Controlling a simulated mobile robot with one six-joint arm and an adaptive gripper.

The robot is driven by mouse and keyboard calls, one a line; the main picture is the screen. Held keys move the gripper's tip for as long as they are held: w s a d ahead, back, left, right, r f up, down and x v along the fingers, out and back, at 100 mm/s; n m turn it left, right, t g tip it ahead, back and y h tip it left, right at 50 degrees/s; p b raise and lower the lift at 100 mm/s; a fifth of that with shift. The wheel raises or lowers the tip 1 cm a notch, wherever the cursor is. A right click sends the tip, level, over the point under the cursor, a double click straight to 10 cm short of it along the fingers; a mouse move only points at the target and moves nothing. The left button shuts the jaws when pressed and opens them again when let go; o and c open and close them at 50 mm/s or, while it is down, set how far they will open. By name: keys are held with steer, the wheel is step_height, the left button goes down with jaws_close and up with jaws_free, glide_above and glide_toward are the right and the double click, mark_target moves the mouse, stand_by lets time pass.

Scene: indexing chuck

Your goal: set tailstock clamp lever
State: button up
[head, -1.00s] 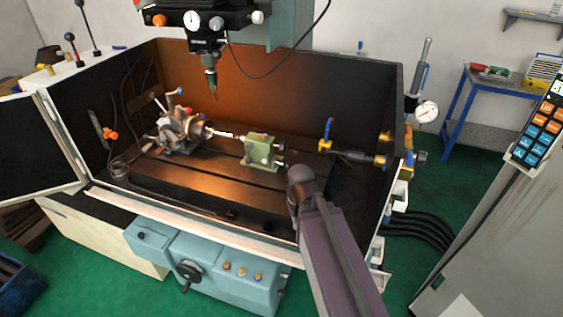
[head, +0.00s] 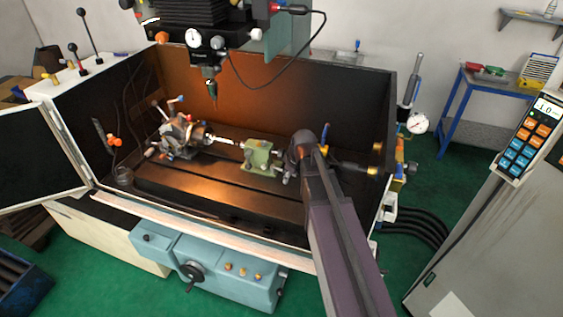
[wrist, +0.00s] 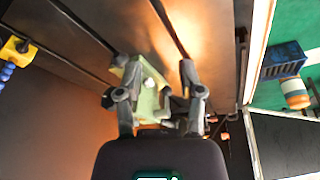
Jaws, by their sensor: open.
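The green tailstock (head: 258,157) stands on the dark slotted table, to the right of the indexing chuck (head: 183,136). A bright bar lies between the two. My gripper (head: 288,172) is at the right end of the tailstock. In the wrist view my gripper (wrist: 158,100) has its fingers apart, with the tailstock (wrist: 148,92) beyond and between them. A small pale knob shows near the middle of the tailstock. I cannot tell the clamp lever apart from the other tailstock parts, and my arm hides part of that side in the head view.
The enclosure wall (head: 330,105) stands behind and to the right. The spindle with its tool (head: 211,88) hangs above the table. A yellow fitting with a blue hose (wrist: 14,50) is at the left in the wrist view. The front of the table (head: 200,185) is clear.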

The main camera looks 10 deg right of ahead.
mark_target(282, 170)
steer(key=w+d+r+n+t+p, duration=0.1)
steer(key=w+d+r+n+p, duration=0.1)
steer(key=w, duration=0.5)
step_height(282, 170, up, 2)
steer(key=shift+w+r+n+t, duration=0.25)
steer(key=shift+n+t, duration=0.05)
steer(key=shift+n, duration=0.3)
steer(key=shift+f, duration=0.15)
steer(key=b+x, duration=0.8)
steer(key=x, duration=0.1)
steer(key=b+x, duration=0.4)
steer(key=shift+w+a+f, duration=0.1)
steer(key=shift+a+f, duration=0.15)
steer(key=shift+a, duration=0.05)
jaws_close()
